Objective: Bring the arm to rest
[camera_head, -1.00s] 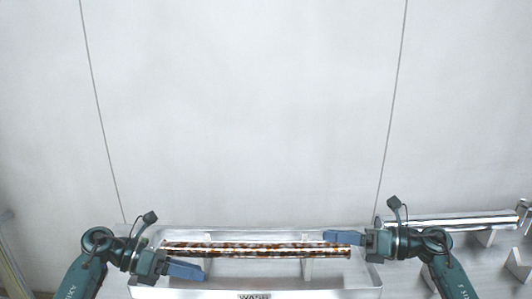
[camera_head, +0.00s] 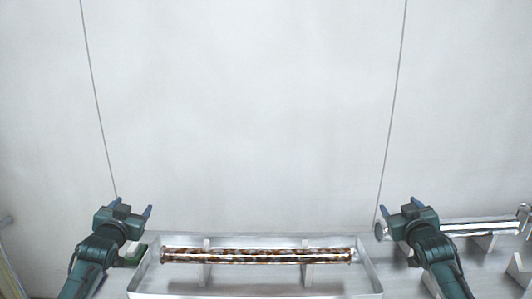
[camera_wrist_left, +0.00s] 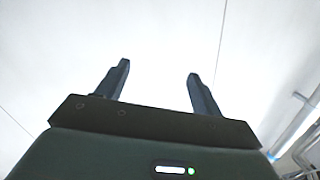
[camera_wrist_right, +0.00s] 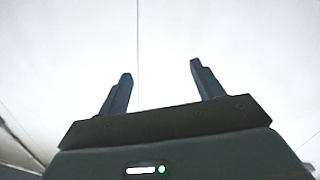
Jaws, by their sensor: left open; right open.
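My left gripper (camera_head: 132,207) is open and empty, raised with its fingers pointing up the picture, at the left of the tray. My right gripper (camera_head: 401,205) is open and empty in the same pose, at the right of the tray. In the left wrist view the two fingers (camera_wrist_left: 158,85) stand apart against a pale wall. In the right wrist view the fingers (camera_wrist_right: 160,82) also stand apart with nothing between them.
A shallow metal tray (camera_head: 150,275) holds a shiny tube (camera_head: 255,256) with brown patches, lying across two supports (camera_head: 307,275). Another silver tube (camera_head: 485,227) lies on supports at the right, partly behind my right gripper. The wall above is clear.

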